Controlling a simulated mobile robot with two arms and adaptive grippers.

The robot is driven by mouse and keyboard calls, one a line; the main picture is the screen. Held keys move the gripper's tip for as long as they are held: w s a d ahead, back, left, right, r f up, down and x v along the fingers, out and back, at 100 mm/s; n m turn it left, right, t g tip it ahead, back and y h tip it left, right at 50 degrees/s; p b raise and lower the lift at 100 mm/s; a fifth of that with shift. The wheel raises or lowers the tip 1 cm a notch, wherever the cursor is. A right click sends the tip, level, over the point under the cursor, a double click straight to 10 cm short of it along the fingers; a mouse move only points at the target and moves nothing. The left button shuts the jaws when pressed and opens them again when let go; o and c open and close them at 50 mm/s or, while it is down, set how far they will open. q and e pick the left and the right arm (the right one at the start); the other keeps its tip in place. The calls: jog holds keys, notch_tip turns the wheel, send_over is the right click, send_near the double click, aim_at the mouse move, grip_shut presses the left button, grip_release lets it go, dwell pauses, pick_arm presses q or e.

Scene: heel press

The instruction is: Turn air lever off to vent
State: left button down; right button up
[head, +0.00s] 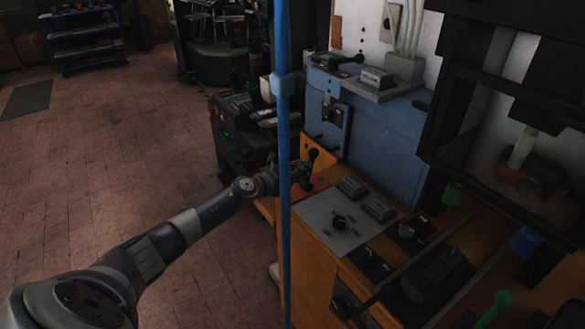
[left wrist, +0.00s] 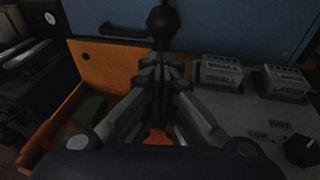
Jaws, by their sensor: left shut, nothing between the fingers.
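The air lever appears to be the black ball-topped lever (head: 313,154) at the orange end of the machine's bench. Its ball (left wrist: 162,22) also shows at the top middle of the left wrist view, just past the fingertips. My left gripper (head: 301,174) is beside the lever, with its fingers shut and nothing held; in the left wrist view the fingertips (left wrist: 161,66) meet just below the ball. Whether they touch the lever stem is unclear. The lever's base is hidden behind the fingers. My right gripper is not in view.
A blue upright pole (head: 283,120) crosses in front of my left forearm. A grey control panel (head: 325,217) with a black knob and label blocks lies right of the gripper. A blue cabinet (head: 380,135) stands behind. The brick floor at left is open.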

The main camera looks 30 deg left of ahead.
pick_arm(q)
jog(key=shift+w+d+r+p, duration=0.1)
jog(key=shift+w+r+p, duration=0.1)
jog(key=shift+p, duration=0.15)
jog(key=shift+w+f, duration=0.1)
jog(key=shift+w, duration=0.05)
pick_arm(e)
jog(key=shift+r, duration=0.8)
pick_arm(q)
jog(key=shift+w+d, duration=0.1)
jog(key=shift+r, duration=0.2)
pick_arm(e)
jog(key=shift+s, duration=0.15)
